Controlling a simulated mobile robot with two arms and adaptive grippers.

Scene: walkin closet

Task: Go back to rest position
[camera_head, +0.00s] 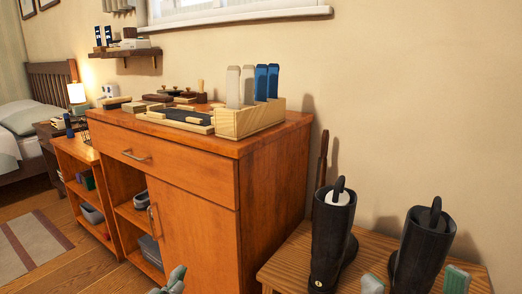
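My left gripper (170,282) shows only as grey-green fingertips at the bottom edge, in front of the orange cabinet. Its fingers overlap in the view, so I cannot tell whether it is open. My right gripper (413,283) is open, with its two pale fingertips wide apart at the bottom right. A black boot (420,252) stands behind and between these fingertips in the view; I cannot tell whether they touch it. The rest of both grippers is out of frame.
Another black boot (331,240) stands on the wooden bench (290,262). A low shelf unit (70,152) and a bed (25,118) are at left. The floor (85,268) at lower left is open.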

